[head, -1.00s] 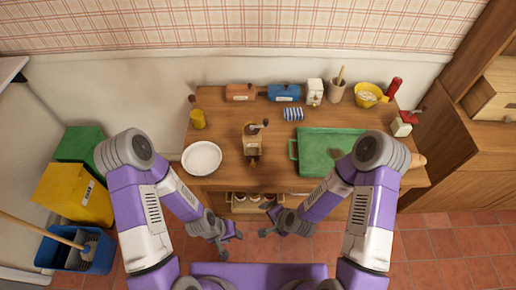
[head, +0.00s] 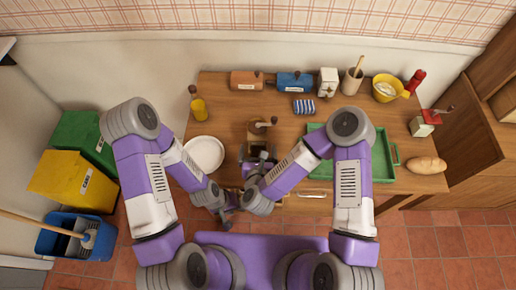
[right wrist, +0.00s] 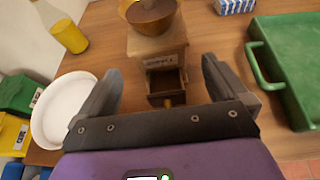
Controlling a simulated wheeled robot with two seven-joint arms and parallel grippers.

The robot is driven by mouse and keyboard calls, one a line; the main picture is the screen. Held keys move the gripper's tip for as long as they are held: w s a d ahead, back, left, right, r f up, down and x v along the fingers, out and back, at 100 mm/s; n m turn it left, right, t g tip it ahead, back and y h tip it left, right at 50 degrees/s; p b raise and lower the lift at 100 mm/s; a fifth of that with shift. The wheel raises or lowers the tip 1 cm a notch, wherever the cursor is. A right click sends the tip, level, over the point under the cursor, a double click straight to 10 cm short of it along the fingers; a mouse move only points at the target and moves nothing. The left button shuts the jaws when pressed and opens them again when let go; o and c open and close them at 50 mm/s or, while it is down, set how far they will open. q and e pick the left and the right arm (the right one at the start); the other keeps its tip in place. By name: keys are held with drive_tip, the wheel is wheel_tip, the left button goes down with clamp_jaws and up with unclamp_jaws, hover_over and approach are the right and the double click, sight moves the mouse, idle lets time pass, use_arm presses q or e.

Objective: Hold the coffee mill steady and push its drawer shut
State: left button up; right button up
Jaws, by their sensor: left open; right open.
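The wooden coffee mill (head: 259,134) stands upright on the table, with a brown bowl-shaped top and a crank. In the right wrist view the mill (right wrist: 160,48) faces my gripper, and its small drawer (right wrist: 166,82) sticks out at the front, pulled open. My right gripper (head: 258,154) is open and empty just in front of the mill, its fingers either side of the drawer and apart from it. My left gripper (head: 226,209) is open and low at the table's front edge, left of my right forearm and away from the mill; its fingers are partly hidden.
A white plate (head: 204,154) lies left of the mill, with a yellow bottle (head: 199,108) behind it. A green tray (head: 382,160) is to the right, partly behind my right arm. A striped blue-white item (head: 304,107) lies behind. Canisters (head: 295,83) line the back.

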sight(258, 143)
drive_tip(key=x, duration=0.6)
drive_tip(key=shift+w+f, duration=0.25)
drive_tip(key=shift+c, duration=0.3)
drive_tip(key=c, duration=1.3)
drive_tip(key=shift+c, duration=0.2)
